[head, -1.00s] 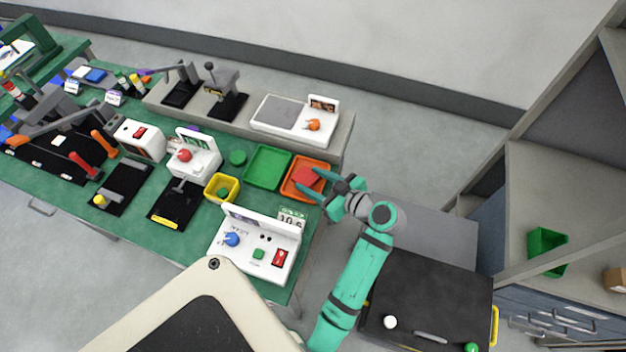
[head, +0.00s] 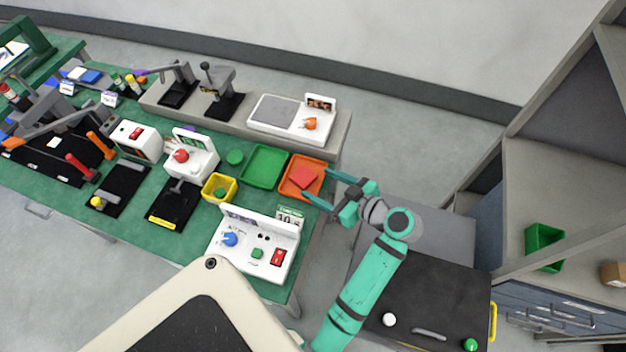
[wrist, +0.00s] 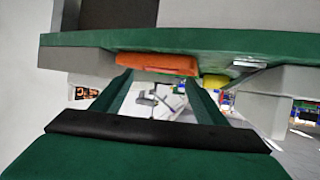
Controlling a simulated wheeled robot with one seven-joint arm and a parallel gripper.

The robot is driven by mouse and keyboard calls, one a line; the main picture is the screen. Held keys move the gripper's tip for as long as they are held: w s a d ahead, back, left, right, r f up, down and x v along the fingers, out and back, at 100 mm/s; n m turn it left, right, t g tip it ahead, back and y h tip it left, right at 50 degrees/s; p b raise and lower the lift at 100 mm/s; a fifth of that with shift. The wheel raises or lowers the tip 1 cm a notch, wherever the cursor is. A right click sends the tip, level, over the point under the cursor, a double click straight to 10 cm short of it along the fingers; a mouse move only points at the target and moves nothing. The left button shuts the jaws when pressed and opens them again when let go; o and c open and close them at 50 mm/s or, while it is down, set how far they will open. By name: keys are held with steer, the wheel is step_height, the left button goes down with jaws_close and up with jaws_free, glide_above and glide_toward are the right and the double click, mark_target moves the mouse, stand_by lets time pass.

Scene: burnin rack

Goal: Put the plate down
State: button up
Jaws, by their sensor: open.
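A red plate (head: 304,177) lies in the orange tray (head: 289,190) at the right end of the green bench. My gripper (head: 318,187) is open, with its two teal fingers spread at the tray's right side. The fingers hold nothing. In the wrist view the fingers (wrist: 160,92) are apart, and the orange tray (wrist: 157,64) shows edge-on beyond them. The plate cannot be made out in the wrist view.
A green tray (head: 264,167) adjoins the orange tray on the left. A white control box (head: 255,245) stands in front and a white scale (head: 292,118) behind. A dark-topped cabinet (head: 440,290) is under my arm at the right.

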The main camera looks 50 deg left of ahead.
steer(key=v, duration=0.7)
steer(key=shift+d, duration=0.15)
steer(key=shift+r, duration=0.1)
